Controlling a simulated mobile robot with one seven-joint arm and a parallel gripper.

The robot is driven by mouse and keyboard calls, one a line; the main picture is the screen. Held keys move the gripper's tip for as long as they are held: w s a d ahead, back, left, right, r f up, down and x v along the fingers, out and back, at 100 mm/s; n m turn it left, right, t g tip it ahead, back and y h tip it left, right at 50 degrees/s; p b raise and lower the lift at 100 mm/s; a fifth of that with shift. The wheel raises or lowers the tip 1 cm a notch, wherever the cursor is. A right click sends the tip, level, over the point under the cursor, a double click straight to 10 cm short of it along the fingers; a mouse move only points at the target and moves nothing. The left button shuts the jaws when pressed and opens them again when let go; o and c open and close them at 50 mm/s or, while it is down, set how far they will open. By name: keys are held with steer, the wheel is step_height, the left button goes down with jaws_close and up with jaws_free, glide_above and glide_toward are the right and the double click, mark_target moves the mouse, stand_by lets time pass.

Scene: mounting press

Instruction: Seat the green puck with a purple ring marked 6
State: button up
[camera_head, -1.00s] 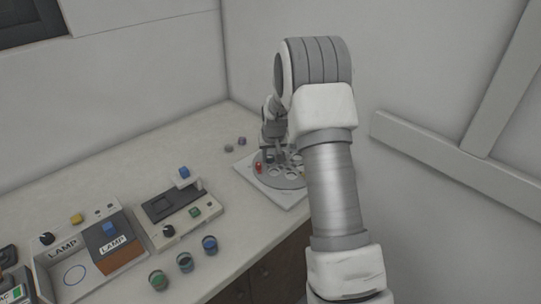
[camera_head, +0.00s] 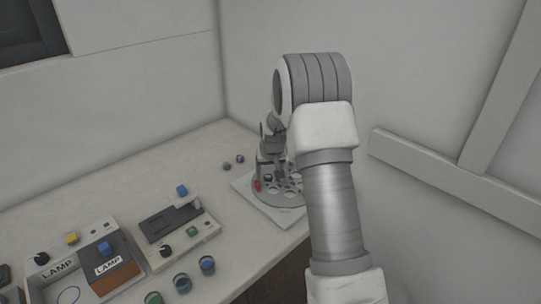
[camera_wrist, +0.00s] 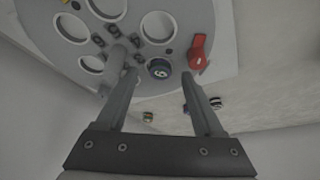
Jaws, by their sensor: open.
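A dark round puck (camera_wrist: 160,68) with a pale mark sits at a hole of the round grey plate (camera_wrist: 205,22), beside a red lever (camera_wrist: 198,52). The mark looks like a 6 or 9; its colours are too dark to confirm as green and purple. My gripper (camera_wrist: 157,62) is open, with its fingers on either side of the puck in the wrist view; whether they touch it is unclear. In the head view the plate (camera_head: 282,201) is partly hidden by my arm, and the red lever (camera_head: 257,185) shows at its left.
A press-like unit (camera_head: 150,226) with a blue knob stands left of the plate. Several pucks (camera_head: 208,265) line its front. Two small pucks (camera_head: 227,166) lie behind the plate. A lamp box (camera_head: 128,272) is at lower left. A wall stands behind and to the right.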

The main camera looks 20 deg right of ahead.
steer(key=v, duration=1.6)
steer(key=shift+p, duration=0.35)
steer(key=shift+w+a, duration=0.1)
steer(key=s+a+r+n, duration=0.1)
steer(key=s+a+r, duration=0.35)
steer(key=s, duration=0.35)
steer(key=s+a+r, duration=0.3)
steer(key=s+r, duration=0.3)
steer(key=s, duration=0.1)
steer(key=s+a, duration=0.2)
steer(key=s, duration=0.6)
steer(key=s+a+n+t+p, duration=0.1)
steer(key=s, duration=0.7)
steer(key=shift+s+a+y, duration=0.35)
steer(key=shift+a+y, duration=0.05)
steer(key=shift+d+f, duration=0.1)
